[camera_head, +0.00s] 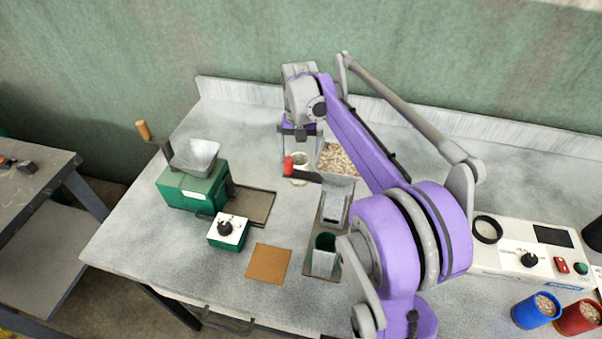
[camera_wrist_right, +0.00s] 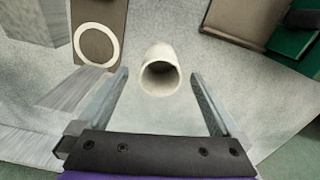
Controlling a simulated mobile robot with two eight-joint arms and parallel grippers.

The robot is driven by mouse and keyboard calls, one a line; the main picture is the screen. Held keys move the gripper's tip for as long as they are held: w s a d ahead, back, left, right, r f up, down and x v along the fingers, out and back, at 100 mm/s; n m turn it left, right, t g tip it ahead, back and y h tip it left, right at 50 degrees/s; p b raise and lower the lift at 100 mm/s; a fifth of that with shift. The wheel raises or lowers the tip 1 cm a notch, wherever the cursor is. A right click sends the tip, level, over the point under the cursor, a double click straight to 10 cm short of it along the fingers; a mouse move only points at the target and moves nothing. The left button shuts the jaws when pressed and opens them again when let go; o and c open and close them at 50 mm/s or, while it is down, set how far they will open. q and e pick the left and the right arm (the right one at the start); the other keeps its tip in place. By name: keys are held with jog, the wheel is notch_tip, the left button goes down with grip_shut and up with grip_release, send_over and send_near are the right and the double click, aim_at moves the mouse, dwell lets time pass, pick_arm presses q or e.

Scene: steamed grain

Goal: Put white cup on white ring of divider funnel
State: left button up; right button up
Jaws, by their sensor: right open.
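The white cup (camera_head: 303,158) stands on the bench, partly hidden by a red-knobbed lever in the head view. The right wrist view shows the cup (camera_wrist_right: 160,72) between my finger tips, with a gap on each side. My right gripper (camera_head: 301,145) is open and empty, pointing down close to the cup. The white ring (camera_wrist_right: 79,53) lies on a brown base plate, left of the cup in the wrist view; I cannot make it out in the head view. The divider's grey chute (camera_head: 334,205) stands on the brown plate. My left gripper is not in view.
A grain-filled tray (camera_head: 337,158) is right of the cup. The red-knobbed lever (camera_head: 288,166) is close in front. A green mill (camera_head: 192,190), control box (camera_head: 228,230) and brown mat (camera_head: 268,263) stand left.

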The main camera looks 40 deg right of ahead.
jog(key=shift+f, duration=2.95)
